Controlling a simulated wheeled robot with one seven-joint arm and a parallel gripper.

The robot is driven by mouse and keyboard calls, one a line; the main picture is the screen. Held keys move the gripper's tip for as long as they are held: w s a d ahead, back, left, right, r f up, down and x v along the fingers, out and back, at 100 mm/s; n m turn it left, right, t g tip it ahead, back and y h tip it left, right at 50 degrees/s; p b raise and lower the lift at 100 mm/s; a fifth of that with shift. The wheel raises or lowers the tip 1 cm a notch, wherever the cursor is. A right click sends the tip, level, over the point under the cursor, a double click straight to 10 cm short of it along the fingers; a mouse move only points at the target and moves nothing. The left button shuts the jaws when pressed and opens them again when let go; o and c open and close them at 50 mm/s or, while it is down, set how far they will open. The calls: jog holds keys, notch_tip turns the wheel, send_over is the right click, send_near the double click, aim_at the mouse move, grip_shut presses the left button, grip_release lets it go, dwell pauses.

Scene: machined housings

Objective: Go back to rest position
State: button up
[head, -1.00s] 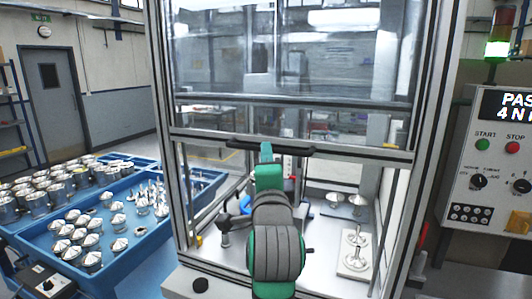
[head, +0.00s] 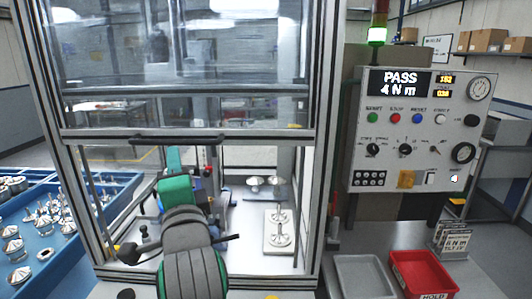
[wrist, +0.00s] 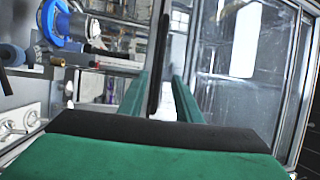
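My gripper (head: 172,152) is in front of the test cabinet, at the raised glass door's black handle (head: 190,140) and slightly left of its middle in the head view. In the wrist view, my gripper's two green fingers (wrist: 163,88) stand apart. The dark handle bar (wrist: 160,60) shows in the gap between them, with a light strip visible beside the right finger. No part is held. Whether a finger touches the bar I cannot tell. My arm hides some of the cabinet's left interior.
Metal parts stand on a white plate (head: 268,245) and a rear stand (head: 262,192) inside the cabinet. The control panel (head: 418,135) reads PASS 4 N m under a lit green lamp (head: 377,36). A grey tray (head: 342,262) and red tray (head: 449,290) lie right; a blue parts tray (head: 90,240) stands left.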

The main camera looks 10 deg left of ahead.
jog(key=w+d+f+n+h, duration=0.15)
jog(key=d+f, duration=0.25)
jog(key=f, duration=0.6)
jog(key=d+f+h, duration=0.2)
jog(key=d+f, duration=0.2)
jog(key=f, duration=0.5)
jog(key=d+f+n+h, duration=0.1)
jog(key=d+f, duration=0.3)
jog(key=f, duration=0.6)
jog(key=s+d+f+n+h, duration=0.1)
jog(key=s+d+f, duration=0.15)
jog(key=f, duration=0.25)
jog(key=s+d+f+n+h, duration=0.1)
jog(key=s+d+f, duration=0.15)
jog(key=f, duration=0.25)
jog(key=s+d+f+n+h, duration=0.1)
jog(key=s+d+f, duration=0.3)
jog(key=s+f, duration=0.25)
jog(key=s+d+f+n+h, duration=0.2)
jog(key=s+d+f, duration=0.3)
jog(key=s, duration=0.3)
jog(key=s+d+f+n+g+h, duration=0.1)
jog(key=s+d+n+h, duration=0.1)
jog(key=s, duration=1.5)
jog(key=shift+d+n, duration=0.35)
jog(key=shift+d, duration=0.45)
